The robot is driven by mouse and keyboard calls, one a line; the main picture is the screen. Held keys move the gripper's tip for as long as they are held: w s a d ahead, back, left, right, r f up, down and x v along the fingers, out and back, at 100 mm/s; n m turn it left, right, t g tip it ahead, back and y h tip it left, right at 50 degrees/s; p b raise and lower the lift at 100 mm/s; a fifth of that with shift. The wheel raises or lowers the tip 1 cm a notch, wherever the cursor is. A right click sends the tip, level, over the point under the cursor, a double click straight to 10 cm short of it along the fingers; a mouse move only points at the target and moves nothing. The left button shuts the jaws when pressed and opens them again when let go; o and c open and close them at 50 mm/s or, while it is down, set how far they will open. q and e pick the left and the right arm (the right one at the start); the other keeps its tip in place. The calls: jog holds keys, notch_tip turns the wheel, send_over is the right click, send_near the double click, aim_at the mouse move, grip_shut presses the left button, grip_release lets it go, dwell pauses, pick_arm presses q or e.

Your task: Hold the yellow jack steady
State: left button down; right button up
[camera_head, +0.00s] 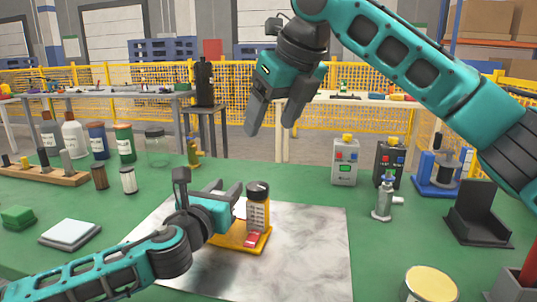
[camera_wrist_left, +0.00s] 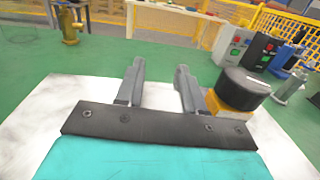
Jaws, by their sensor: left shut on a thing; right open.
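The yellow jack (camera_head: 262,239) stands upright on the pale sheet, with a flat yellow base, a labelled body and a black round top. In the left wrist view its black top (camera_wrist_left: 245,84) and some yellow body show just right of the right finger. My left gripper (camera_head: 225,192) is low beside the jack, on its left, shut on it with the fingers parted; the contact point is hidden. The left fingers (camera_wrist_left: 162,88) show pale sheet between their visible parts. My right gripper (camera_head: 277,115) is open and empty, high above the table behind the jack.
The pale sheet (camera_head: 310,265) lies on the green table. Bottles and jars stand at the left (camera_head: 74,140). Two control boxes (camera_head: 344,163), a silver valve (camera_head: 383,200) and a black bracket (camera_head: 478,222) stand at the right. A small yellow fitting (camera_head: 193,152) stands behind.

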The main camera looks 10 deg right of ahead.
jog(key=w+r+m+t+y, duration=0.2)
jog(key=w+r+m+t, duration=0.2)
jog(key=w+r+t, duration=0.85)
jog(key=s+a+r+n+y, duration=0.1)
jog(key=a+r+n+y, duration=0.25)
jog(key=r+y, duration=0.25)
jog(key=s+a+r+n+y, duration=0.1)
jog(key=a+r+n+y, duration=0.1)
jog(key=r+n+y, duration=0.4)
jog(key=s+a+n+g+y, duration=0.2)
jog(key=n+g+y, duration=0.1)
jog(key=n+g, duration=0.15)
jog(key=n+g+h, duration=0.2)
jog(key=g+h, duration=1.1)
jog(key=h, duration=0.3)
send_near(259, 186)
jog(key=x, duration=0.8)
jog(key=shift+a+f, duration=0.1)
jog(key=shift+f, duration=0.15)
